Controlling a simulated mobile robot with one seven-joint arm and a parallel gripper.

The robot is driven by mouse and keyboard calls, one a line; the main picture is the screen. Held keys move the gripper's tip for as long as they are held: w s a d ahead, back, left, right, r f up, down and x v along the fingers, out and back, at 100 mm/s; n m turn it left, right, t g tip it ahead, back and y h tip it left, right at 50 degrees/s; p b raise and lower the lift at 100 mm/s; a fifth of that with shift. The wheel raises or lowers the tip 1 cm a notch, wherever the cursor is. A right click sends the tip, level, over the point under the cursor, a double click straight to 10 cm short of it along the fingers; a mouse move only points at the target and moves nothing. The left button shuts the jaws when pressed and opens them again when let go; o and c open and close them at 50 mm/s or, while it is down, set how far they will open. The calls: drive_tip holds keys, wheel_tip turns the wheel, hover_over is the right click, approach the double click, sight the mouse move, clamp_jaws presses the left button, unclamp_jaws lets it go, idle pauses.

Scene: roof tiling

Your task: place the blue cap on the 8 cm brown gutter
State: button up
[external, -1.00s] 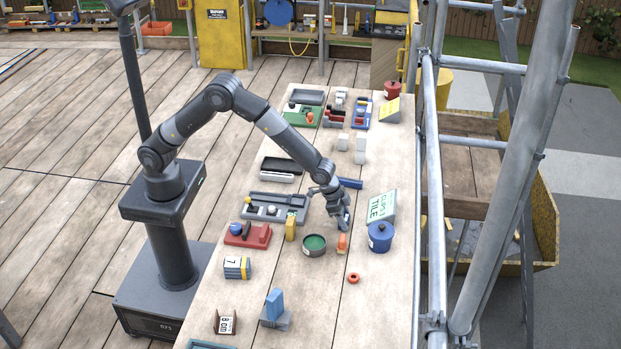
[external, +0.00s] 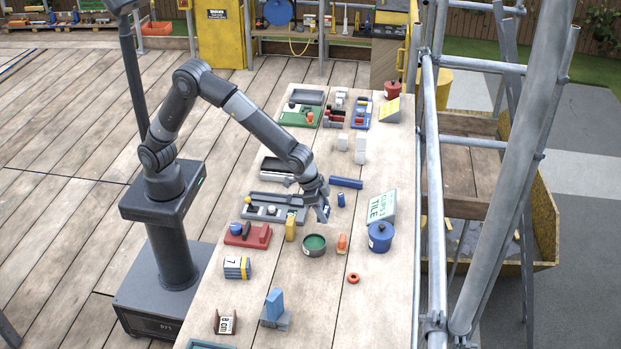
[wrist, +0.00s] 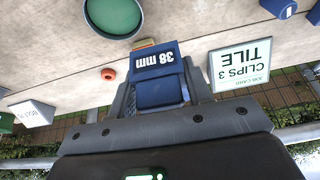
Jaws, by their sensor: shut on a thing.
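My gripper (external: 325,214) is above the middle of the table, just behind the green-topped round tin. In the wrist view my gripper (wrist: 160,88) is shut on a dark blue piece (wrist: 158,75) marked "38 mm", which sits between the two fingers. I cannot tell for sure that this piece is the blue cap. In the external view the fingers mostly hide it. The brown gutter (external: 226,323), with a white "8 cm" label, stands at the near left of the table, well away from my gripper.
The green tin (external: 314,245), an orange piece (external: 342,243), a blue lidded pot (external: 380,237) and a tile card (external: 382,206) stand near my gripper. A small blue cylinder (external: 341,199) is to its right. A blue block (external: 274,303) on grey stands beside the gutter.

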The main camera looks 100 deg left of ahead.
drive_tip(key=shift+s+d+r, duration=0.4)
drive_tip(key=shift+s+d, duration=0.05)
drive_tip(key=shift+d, duration=0.1)
drive_tip(key=s+d+r+m+g+h, duration=0.1)
drive_tip(key=s+d+m, duration=0.35)
drive_tip(key=d, duration=0.75)
drive_tip(key=s+d+r+m+h, duration=0.1)
drive_tip(key=s+d+m, duration=0.1)
drive_tip(key=s+d, duration=0.8)
drive_tip(key=s+d+r+m+g+h, duration=0.2)
drive_tip(key=s+d+m, duration=0.5)
drive_tip(key=s+d, duration=1.1)
hover_over(226, 325)
wheel_tip(226, 325, down, 6)
drive_tip(key=shift+d+f, duration=0.1)
drive_tip(key=shift+f, duration=2.15)
